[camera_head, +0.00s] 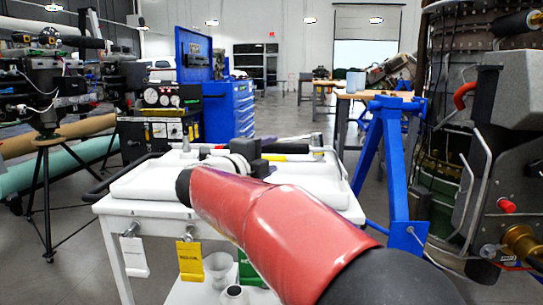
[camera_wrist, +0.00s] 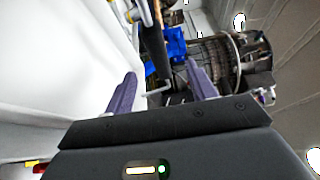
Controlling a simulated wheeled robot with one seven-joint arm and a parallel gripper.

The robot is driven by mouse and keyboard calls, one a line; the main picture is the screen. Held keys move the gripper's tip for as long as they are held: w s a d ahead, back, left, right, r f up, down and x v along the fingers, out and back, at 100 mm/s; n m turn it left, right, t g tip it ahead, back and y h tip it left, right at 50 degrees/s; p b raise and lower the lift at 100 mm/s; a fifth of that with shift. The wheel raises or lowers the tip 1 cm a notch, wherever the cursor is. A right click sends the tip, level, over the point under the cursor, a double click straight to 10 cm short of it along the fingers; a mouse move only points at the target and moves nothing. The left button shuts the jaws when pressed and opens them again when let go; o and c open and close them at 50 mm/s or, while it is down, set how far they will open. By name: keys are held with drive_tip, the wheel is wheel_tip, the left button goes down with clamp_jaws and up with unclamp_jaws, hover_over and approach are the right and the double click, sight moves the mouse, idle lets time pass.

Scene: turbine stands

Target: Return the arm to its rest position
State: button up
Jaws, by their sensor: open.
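My red arm link reaches forward from the lower right in the head view, over a white cart (camera_head: 152,207). My gripper (camera_wrist: 160,88) shows in the wrist view with two purple fingers spread wide apart. Nothing is between the fingers. In the head view the arm's end lies over the cart top, and the fingers cannot be made out there. The wrist view looks past the fingers at a blue stand part (camera_wrist: 175,45) and a turbine engine (camera_wrist: 222,62), both apart from the gripper.
The blue stand (camera_head: 392,165) and turbine (camera_head: 445,120) stand close on the right. A blue tool cabinet (camera_head: 231,106) and a gauge unit (camera_head: 160,115) are behind the cart. A black tripod (camera_head: 45,175) is at left. Open floor (camera_head: 290,125) lies beyond the cart.

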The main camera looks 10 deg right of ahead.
drive_tip(key=shift+r, duration=0.15)
drive_tip(key=s+a+f+n+t+y, duration=0.15)
drive_tip(key=s+n+y, duration=0.25)
drive_tip(key=n+y, duration=0.4)
drive_tip(key=s+a+n+t+y, duration=0.15)
drive_tip(key=s+n+y, duration=0.35)
drive_tip(key=n, duration=0.5)
drive_tip(key=s+d+f+n+g, duration=0.4)
drive_tip(key=s+f+g, duration=0.1)
drive_tip(key=s+f, duration=0.6)
drive_tip(key=s+d+f+n+g, duration=0.4)
drive_tip(key=s+f+g, duration=0.1)
drive_tip(key=s+f, duration=0.7)
drive_tip(key=shift+s+n+g+h, duration=0.3)
drive_tip(key=shift+s+h, duration=0.1)
